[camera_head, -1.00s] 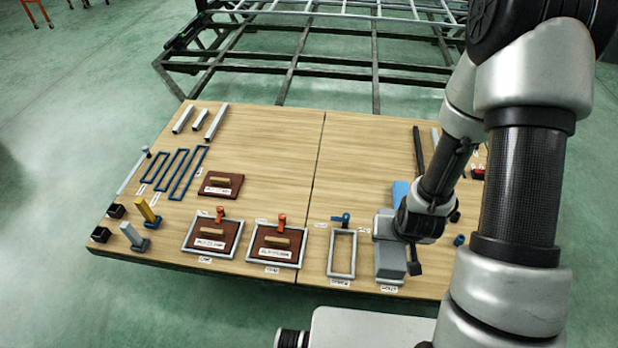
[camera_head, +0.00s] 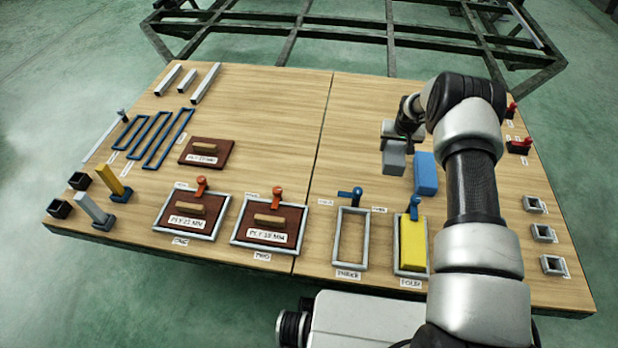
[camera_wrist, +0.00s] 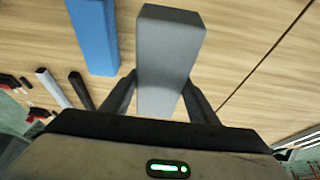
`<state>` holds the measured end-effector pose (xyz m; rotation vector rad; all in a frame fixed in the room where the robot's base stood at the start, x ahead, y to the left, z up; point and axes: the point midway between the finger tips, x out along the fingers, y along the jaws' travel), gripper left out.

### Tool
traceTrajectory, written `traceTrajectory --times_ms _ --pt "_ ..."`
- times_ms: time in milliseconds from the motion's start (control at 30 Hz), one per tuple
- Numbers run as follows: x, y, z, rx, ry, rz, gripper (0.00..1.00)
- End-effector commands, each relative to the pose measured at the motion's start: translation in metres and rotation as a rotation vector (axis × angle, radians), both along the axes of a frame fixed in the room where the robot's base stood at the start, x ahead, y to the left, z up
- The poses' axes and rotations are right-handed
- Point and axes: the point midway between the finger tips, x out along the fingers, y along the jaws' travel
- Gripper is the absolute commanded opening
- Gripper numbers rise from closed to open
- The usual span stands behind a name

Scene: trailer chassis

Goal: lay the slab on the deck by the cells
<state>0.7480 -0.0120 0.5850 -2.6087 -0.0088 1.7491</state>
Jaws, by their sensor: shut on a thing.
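My gripper (camera_head: 408,145) is shut on a grey slab (camera_head: 394,157), over the right half of the wooden deck (camera_head: 275,120), behind the cells. In the wrist view the grey slab (camera_wrist: 168,60) sits between both fingers. I cannot tell whether it touches the deck. A blue slab (camera_head: 425,172) lies just right of it, apart from it. The fourth framed cell (camera_head: 398,268) holds a yellow slab (camera_head: 412,243). The third cell (camera_head: 366,256) is an empty grey frame. The first (camera_head: 163,232) and second (camera_head: 237,242) cells hold brown boards.
A loose brown board (camera_head: 222,160) lies behind the first two cells. Blue frames (camera_head: 150,140) and grey bars (camera_head: 207,83) lie at the left. Small grey sockets (camera_head: 544,234) line the right edge. The deck's back middle is clear.

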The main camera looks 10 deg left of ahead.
Motion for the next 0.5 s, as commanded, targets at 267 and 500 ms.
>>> traceTrajectory --times_ms 267,500 --pt "0.013 -0.003 -0.015 -0.003 -0.001 -0.005 0.27" --pt "0.012 -0.003 -0.06 -0.004 -0.001 -0.004 0.27"
